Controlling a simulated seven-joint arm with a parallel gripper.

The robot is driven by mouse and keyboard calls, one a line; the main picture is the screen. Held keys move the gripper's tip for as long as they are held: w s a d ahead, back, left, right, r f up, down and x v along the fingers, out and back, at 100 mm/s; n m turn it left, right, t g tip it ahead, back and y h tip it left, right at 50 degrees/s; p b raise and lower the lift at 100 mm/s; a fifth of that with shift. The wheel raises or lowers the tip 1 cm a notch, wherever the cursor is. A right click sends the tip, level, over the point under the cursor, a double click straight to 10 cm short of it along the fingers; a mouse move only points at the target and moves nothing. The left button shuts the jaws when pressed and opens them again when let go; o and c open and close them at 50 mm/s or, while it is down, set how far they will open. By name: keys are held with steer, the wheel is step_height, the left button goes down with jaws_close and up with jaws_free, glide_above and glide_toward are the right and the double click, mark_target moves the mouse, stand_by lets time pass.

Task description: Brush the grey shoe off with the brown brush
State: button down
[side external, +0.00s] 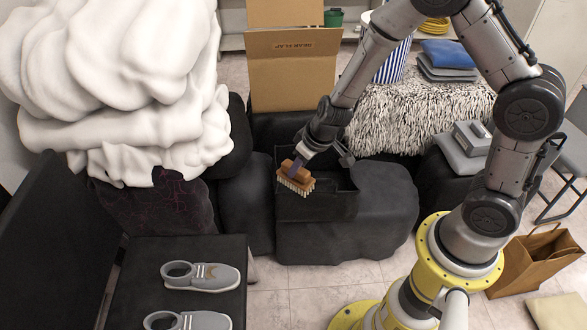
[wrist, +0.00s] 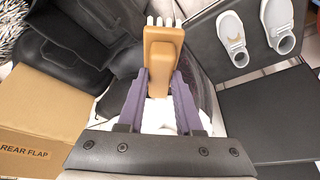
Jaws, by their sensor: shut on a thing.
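My gripper (wrist: 160,103) is shut on the brown brush (wrist: 163,55), gripping its wooden handle between purple fingers in the wrist view. In the side external view the brush (side external: 296,177) hangs in the air with its pale bristles downward, in front of a black open bin. Two grey shoes lie on a dark bench top at the lower left, apart from the brush. One grey shoe (side external: 200,276) shows whole; the other grey shoe (side external: 187,321) is cut off by the bottom edge. Both shoes also show at the upper right of the wrist view (wrist: 232,39).
A large white heap (side external: 120,80) stands at the left. A cardboard box (side external: 293,70) stands behind the black bin (side external: 318,207). A shaggy rug-covered block (side external: 415,115) and a paper bag (side external: 540,260) are at the right. The dark bench (side external: 140,265) has bare surface left of the shoes.

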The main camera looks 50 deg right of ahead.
steer(key=w+a+f+m+h, duration=0.1)
steer(key=w+a+f+m, duration=0.15)
steer(key=a+f, duration=0.4)
steer(key=w+a+f+m, duration=0.1)
steer(key=w+a+f, duration=0.25)
steer(key=a, duration=0.55)
steer(key=w+a+f+m+h, duration=0.1)
steer(key=w+a+f, duration=0.3)
steer(key=a, duration=0.4)
steer(key=shift+s+a+f+m+g+h, duration=0.25)
steer(key=shift+s+a+f+m, duration=0.45)
steer(key=shift+f, duration=1.05)
steer(key=shift+s+a+f+m+g+h, duration=0.3)
steer(key=shift+a+f+m, duration=0.65)
steer(key=shift+f, duration=0.8)
steer(key=shift+s+a+f+m+g+h, duration=0.15)
steer(key=shift+s+a+f+m, duration=0.55)
steer(key=shift+f, duration=1.05)
steer(key=shift+w+d+f, duration=0.2)
steer(key=shift+w+d, duration=0.1)
steer(key=shift+w, duration=0.4)
steer(key=shift+w+d, duration=1.8)
steer(key=shift+w, duration=0.05)
steer(key=shift+s+a, duration=2.25)
steer(key=shift+s, duration=0.15)
step_height(320, 180, up, 8)
